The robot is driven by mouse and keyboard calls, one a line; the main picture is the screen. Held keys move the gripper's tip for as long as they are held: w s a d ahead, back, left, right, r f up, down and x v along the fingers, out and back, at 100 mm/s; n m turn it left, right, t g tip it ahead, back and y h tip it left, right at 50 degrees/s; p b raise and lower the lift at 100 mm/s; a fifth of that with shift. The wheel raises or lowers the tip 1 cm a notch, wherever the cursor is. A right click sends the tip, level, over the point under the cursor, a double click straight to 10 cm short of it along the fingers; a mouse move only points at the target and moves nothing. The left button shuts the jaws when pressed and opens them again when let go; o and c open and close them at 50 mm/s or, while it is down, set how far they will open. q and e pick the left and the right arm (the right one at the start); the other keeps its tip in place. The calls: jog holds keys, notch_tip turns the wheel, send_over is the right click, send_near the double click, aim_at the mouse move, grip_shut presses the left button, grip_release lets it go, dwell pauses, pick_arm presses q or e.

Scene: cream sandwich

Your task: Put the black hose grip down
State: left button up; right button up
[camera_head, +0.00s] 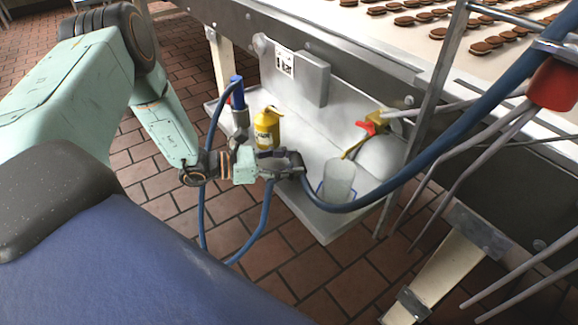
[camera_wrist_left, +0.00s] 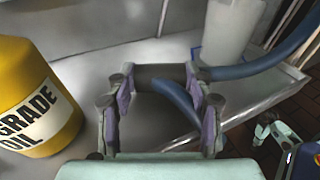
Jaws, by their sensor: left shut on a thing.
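My left gripper (camera_head: 278,163) is above the front part of the grey metal tray (camera_head: 319,216) under the machine. It is shut on the black hose grip (camera_wrist_left: 160,74), which lies across between its two fingers in the left wrist view, where the gripper (camera_wrist_left: 161,92) shows from behind. In the head view the fingers largely hide the grip. The blue hose (camera_head: 440,150) runs from the grip up to the right. The grip appears held above the tray; the exact gap cannot be told. My right gripper does not show.
A yellow oil can (camera_head: 267,129) stands on the tray just behind the gripper. A clear cup (camera_head: 339,180) stands to its right, and a blue cylinder (camera_head: 237,95) to the left. A red and yellow valve (camera_head: 372,126) is at the right. Bare tray shows between can and cup.

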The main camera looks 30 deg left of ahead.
pick_arm(q)
jog(key=shift+a, duration=0.1)
jog(key=o, duration=1.2)
jog(key=shift+f, duration=0.1)
